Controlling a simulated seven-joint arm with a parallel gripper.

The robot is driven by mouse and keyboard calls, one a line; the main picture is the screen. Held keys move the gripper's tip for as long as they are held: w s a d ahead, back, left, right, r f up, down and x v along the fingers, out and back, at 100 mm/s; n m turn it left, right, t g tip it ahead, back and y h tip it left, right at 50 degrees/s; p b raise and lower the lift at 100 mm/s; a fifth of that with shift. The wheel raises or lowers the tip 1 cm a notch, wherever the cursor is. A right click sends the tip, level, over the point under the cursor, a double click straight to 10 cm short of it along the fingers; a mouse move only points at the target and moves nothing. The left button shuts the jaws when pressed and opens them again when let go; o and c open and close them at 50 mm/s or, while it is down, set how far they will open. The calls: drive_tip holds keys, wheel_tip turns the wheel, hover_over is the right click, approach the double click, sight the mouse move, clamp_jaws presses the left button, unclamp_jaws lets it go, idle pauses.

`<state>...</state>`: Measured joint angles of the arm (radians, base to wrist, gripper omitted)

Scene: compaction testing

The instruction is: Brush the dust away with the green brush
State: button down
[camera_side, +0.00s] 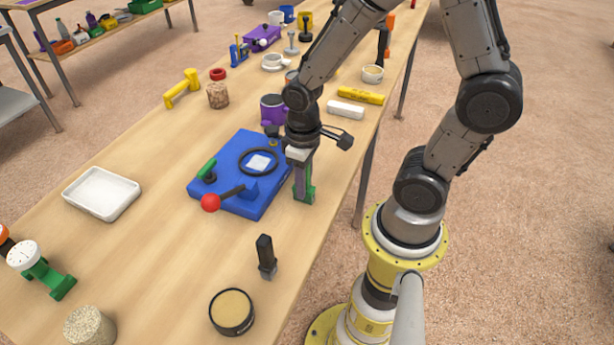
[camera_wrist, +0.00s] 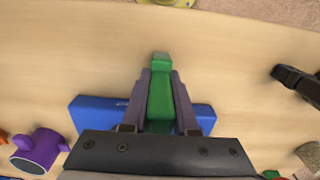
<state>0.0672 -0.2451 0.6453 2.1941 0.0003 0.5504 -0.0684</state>
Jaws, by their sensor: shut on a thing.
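My gripper (camera_side: 301,182) points down beside the blue plate, with its fingers closed on the sides of the green brush (camera_side: 309,192). In the wrist view, the green brush (camera_wrist: 161,98) lies between the two purple-grey fingers of my gripper (camera_wrist: 160,78). I cannot tell whether its lower end touches the table. The blue plate (camera_side: 264,204) lies flat to the left of my gripper. It carries a black ring (camera_side: 243,166) around a pale square (camera_side: 258,162), a green handle and a lever with a red ball. I cannot make out any dust.
A black upright tool (camera_side: 266,257) and a round tan-topped tin (camera_side: 232,311) stand toward the front. A purple mug (camera_side: 271,108) stands behind the plate. A white block (camera_side: 345,109) and a yellow bar (camera_side: 360,97) lie behind my gripper. A white tray (camera_side: 101,193) is at left.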

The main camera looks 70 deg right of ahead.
drive_tip(key=shift+a, duration=1.15)
drive_tip(key=shift+w+d, duration=0.1)
drive_tip(key=shift+d, duration=2.05)
drive_tip(key=shift+d+f, duration=0.1)
drive_tip(key=shift+d, duration=1.85)
drive_tip(key=shift+d+r, duration=0.2)
drive_tip(key=shift+d, duration=3.5)
drive_tip(key=shift+w+a+f, duration=0.1)
drive_tip(key=shift+w+a, duration=0.05)
drive_tip(key=shift+a, duration=1.1)
drive_tip(key=shift+w+a, duration=0.15)
drive_tip(key=shift+a, duration=1.1)
drive_tip(key=shift+a+f, duration=0.2)
drive_tip(key=shift+a, duration=1.3)
drive_tip(key=shift+a, duration=1.9)
drive_tip(key=shift+w+a+r, duration=0.1)
drive_tip(key=shift+w+a, duration=0.1)
drive_tip(key=shift+a, duration=0.75)
drive_tip(key=shift+w+a+r, duration=0.1)
drive_tip(key=shift+w+a, duration=0.1)
drive_tip(key=shift+a, duration=0.75)
